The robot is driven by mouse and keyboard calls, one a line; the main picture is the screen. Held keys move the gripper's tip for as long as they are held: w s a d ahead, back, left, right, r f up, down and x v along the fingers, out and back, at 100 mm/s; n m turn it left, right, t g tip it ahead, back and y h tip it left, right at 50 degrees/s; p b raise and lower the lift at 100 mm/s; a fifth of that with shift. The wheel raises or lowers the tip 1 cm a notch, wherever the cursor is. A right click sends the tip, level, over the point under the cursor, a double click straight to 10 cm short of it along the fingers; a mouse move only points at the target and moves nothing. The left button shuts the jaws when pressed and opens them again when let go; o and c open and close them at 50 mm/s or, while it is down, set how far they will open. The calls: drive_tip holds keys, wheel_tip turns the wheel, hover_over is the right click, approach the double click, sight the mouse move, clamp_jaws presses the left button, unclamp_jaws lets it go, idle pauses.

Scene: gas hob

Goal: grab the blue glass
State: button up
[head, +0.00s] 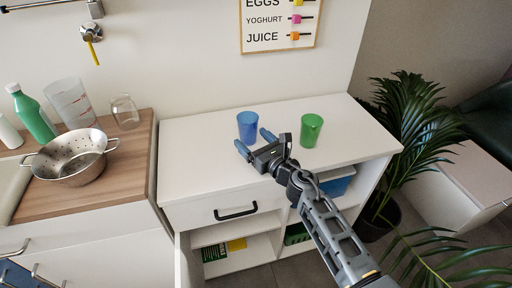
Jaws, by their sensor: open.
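A blue glass (247,126) stands upright on the white cabinet top (195,160), in the head view. My gripper (254,141) is open at the end of my arm, which reaches in from the lower right. Its two blue-grey fingers point toward the glass, one in front of its base and one at its right side. I cannot tell whether either finger touches the glass. Nothing is seen held in the gripper.
A green cup (311,130) stands to the right on the same top. At left, a metal colander (71,158), clear glasses (125,111) and a green bottle (33,115) stand on the wooden counter. A plant (408,135) is at right. The cabinet top's left part is clear.

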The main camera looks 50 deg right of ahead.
drive_tip(key=shift+o, duration=0.8)
